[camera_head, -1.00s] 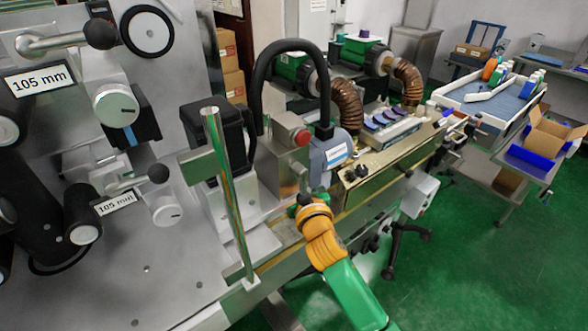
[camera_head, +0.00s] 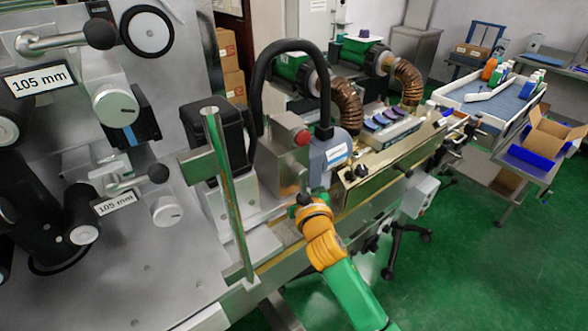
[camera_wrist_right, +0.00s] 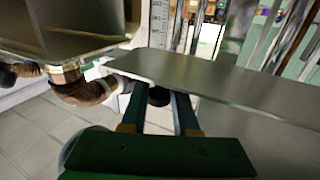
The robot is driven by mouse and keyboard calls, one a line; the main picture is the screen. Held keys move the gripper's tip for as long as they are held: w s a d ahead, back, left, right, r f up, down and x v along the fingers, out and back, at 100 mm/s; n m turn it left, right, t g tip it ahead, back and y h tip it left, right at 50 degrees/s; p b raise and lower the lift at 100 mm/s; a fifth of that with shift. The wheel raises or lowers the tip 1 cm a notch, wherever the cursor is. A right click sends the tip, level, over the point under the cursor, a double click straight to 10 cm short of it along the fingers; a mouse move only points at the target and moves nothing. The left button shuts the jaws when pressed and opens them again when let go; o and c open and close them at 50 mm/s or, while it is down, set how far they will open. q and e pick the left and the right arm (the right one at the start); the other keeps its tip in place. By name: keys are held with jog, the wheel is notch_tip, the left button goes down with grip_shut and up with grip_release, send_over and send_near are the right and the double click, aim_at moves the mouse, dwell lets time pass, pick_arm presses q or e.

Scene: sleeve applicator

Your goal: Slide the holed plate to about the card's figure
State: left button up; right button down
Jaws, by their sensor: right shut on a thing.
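Two white cards reading "105 mm" are on the machine at the left of the head view, an upper card (camera_head: 40,79) and a lower card (camera_head: 116,203). My right gripper (camera_head: 304,200) is at the machine's front rail, at the end of my orange and green arm; its fingertips are hard to make out there. In the right wrist view its fingers (camera_wrist_right: 160,106) are around a dark knob (camera_wrist_right: 158,95), partly hidden under the edge of a flat metal plate (camera_wrist_right: 215,82). I cannot see holes in this plate, so I cannot tell whether it is the holed plate. My left gripper is not in view.
A ruled scale (camera_wrist_right: 158,22) stands behind the plate. A shiny upright post (camera_head: 229,195) is left of my right gripper. A grey box with a red button (camera_head: 303,138) and a black curved hose (camera_head: 262,75) are behind it. Green floor (camera_head: 490,265) is clear at right.

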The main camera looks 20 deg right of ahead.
notch_tip(320, 180, down, 4)
jog(key=b, duration=0.3)
jog(key=shift+b, duration=0.3)
jog(key=c, duration=0.5)
grip_release()
jog(key=s+b, duration=0.1)
jog(key=s, duration=0.6)
jog(key=shift+a, duration=0.2)
